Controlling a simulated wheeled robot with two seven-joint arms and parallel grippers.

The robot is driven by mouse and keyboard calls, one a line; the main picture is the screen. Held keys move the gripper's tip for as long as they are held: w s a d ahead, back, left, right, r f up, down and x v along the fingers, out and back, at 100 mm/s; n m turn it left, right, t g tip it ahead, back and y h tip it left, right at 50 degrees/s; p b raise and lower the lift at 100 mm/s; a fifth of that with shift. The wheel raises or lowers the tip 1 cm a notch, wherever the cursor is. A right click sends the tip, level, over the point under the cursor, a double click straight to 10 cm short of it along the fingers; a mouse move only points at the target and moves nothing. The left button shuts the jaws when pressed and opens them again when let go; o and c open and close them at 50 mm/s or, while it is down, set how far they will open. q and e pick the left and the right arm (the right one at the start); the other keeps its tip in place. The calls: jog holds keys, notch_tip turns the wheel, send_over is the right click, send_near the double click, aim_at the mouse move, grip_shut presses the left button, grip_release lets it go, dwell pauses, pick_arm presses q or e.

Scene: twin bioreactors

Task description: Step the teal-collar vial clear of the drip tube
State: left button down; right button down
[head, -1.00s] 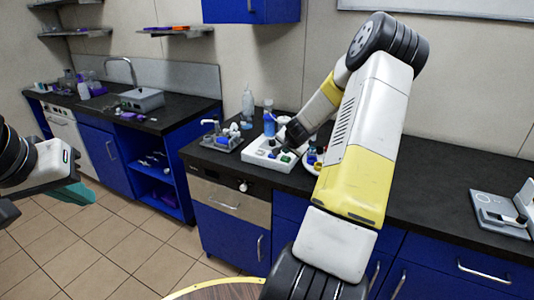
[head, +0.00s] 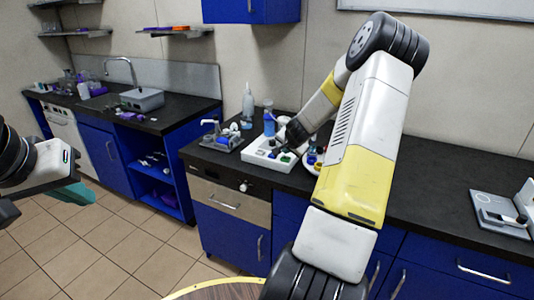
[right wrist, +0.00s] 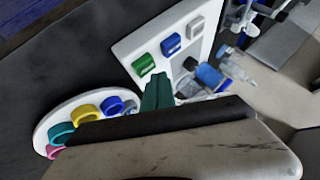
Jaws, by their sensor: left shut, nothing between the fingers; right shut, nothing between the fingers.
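My right gripper (right wrist: 158,92) shows teal fingers pressed together with nothing between them, over the gap between a round white holder (right wrist: 41,128) and a white tray (right wrist: 127,45). The holder carries coloured collars: a teal one (right wrist: 60,133), a yellow one, a blue one and a pink one. I cannot make out the vial body below the teal collar or a drip tube; my wrist covers part of the holder. In the head view my right arm reaches down over the counter. My left gripper (head: 72,194) is shut and empty, away from the counter at far left.
The tray holds green (right wrist: 144,64), blue (right wrist: 171,44) and white (right wrist: 195,26) pieces. A blue-and-clear vessel (right wrist: 210,76) stands close to my right fingers. In the head view a bottle (head: 248,102) stands behind the tray.

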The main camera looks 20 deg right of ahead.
aim_at(286, 159)
dwell(0.4)
jog(key=shift+f, duration=0.4)
jog(key=shift+f, duration=0.45)
dwell(0.5)
jog(key=shift+r, duration=3.4)
jog(key=shift+d, duration=0.1)
dwell(0.7)
